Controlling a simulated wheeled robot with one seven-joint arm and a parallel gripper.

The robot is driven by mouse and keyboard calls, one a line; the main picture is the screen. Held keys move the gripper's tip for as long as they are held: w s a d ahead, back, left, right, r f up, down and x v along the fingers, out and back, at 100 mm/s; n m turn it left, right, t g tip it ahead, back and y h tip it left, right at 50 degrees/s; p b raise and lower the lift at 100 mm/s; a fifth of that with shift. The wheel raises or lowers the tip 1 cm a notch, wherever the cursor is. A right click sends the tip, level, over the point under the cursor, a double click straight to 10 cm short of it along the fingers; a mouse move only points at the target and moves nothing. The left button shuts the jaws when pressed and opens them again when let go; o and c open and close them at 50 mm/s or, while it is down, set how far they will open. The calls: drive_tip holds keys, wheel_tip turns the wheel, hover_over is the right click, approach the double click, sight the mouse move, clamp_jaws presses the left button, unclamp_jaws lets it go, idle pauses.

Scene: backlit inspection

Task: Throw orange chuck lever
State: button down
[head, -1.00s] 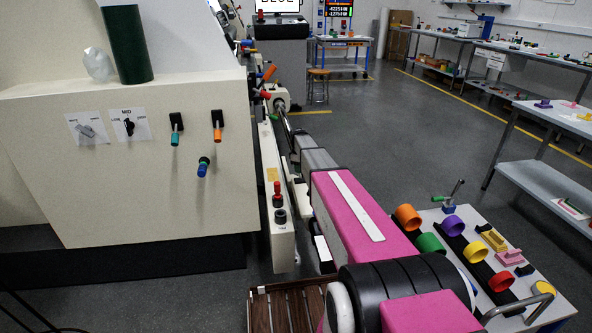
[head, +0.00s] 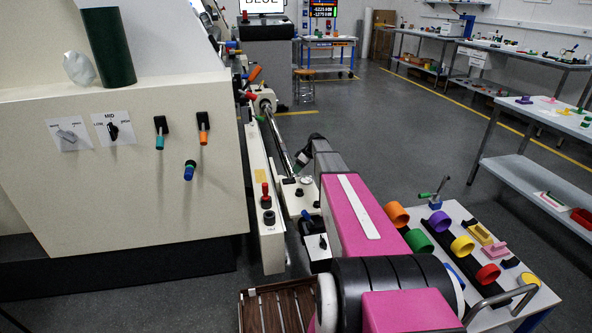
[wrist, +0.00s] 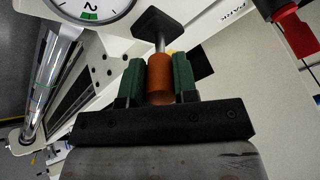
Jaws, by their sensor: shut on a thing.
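In the wrist view, an orange cylindrical lever handle (wrist: 159,78) on a metal stem rises from a black diamond-shaped base. My gripper (wrist: 159,82) has its green finger pads on both sides of the handle and is shut on it. In the head view, my gripper (head: 301,160) is a small dark shape at the far end of my arm, near white machine parts. The held handle is too small or hidden there. Another orange-handled lever (head: 203,130) hangs on the cream machine panel, beside a teal-handled lever (head: 160,133).
A white dial gauge (wrist: 90,8) and a chrome bar (wrist: 48,85) are close on the left in the wrist view. A red part (wrist: 297,35) is at the right. A table of coloured rings (head: 460,215) stands right of my arm.

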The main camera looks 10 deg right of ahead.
idle(0.4)
drive_tip(key=c, duration=0.9)
unclamp_jaws()
drive_tip(key=v, duration=1)
drive_tip(key=shift+d+r, duration=0.25)
drive_tip(key=shift+d, duration=0.1)
drive_tip(key=shift+s, duration=0.1)
